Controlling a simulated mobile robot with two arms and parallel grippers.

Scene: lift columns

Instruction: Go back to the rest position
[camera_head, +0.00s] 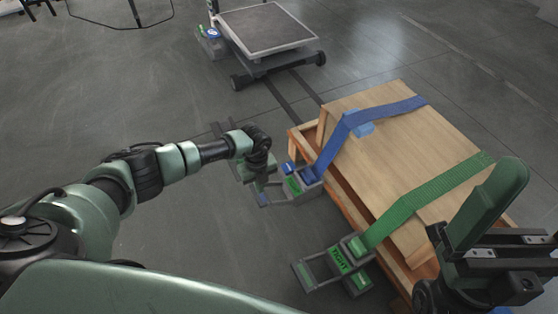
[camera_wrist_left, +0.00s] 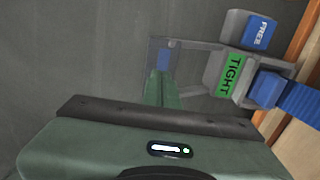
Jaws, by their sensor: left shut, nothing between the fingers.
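My left gripper (camera_head: 262,188) is shut with nothing in it. It is beside the grey ratchet of the blue strap (camera_head: 336,146). In the left wrist view its green fingers (camera_wrist_left: 160,88) overlap the grey handle frame of that ratchet (camera_wrist_left: 205,72). I cannot tell whether they touch. The ratchet carries a green TIGHT label (camera_wrist_left: 231,74) and a blue FREE label (camera_wrist_left: 258,31). My right gripper (camera_head: 490,205) shows in part at the lower right, with one large green finger in front of the crate. Its opening cannot be made out.
A wooden crate (camera_head: 385,145) is held by the blue strap and a green strap (camera_head: 425,197). The green strap's ratchet (camera_head: 338,262) reads TIGHT. A wheeled cart (camera_head: 265,30) stands at the back. The grey floor (camera_head: 120,80) on the left is clear.

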